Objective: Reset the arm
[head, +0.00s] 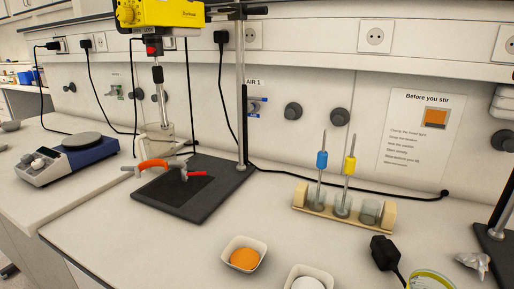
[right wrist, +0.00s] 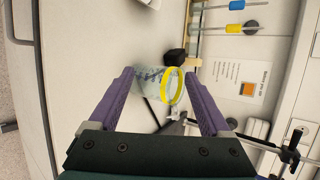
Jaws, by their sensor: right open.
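My right gripper (right wrist: 160,76) shows in the right wrist view with its two purple fingers spread wide and nothing clamped in them. A clear vessel with a yellow rim (right wrist: 173,86) appears in line with the gap between the fingers; I cannot tell how far beyond the fingertips it is. In the head view its yellow rim (head: 430,276) shows at the bottom edge, partly cut off. Neither of my arms shows in the head view, and my left gripper is out of sight.
A wooden rack (head: 348,218) holds glass vessels with blue and yellow-handled tools. Two small white dishes stand in front, one with orange contents (head: 245,257). A black device (head: 384,250) with a cable is near the vessel. A stirrer stand (head: 215,180) is left.

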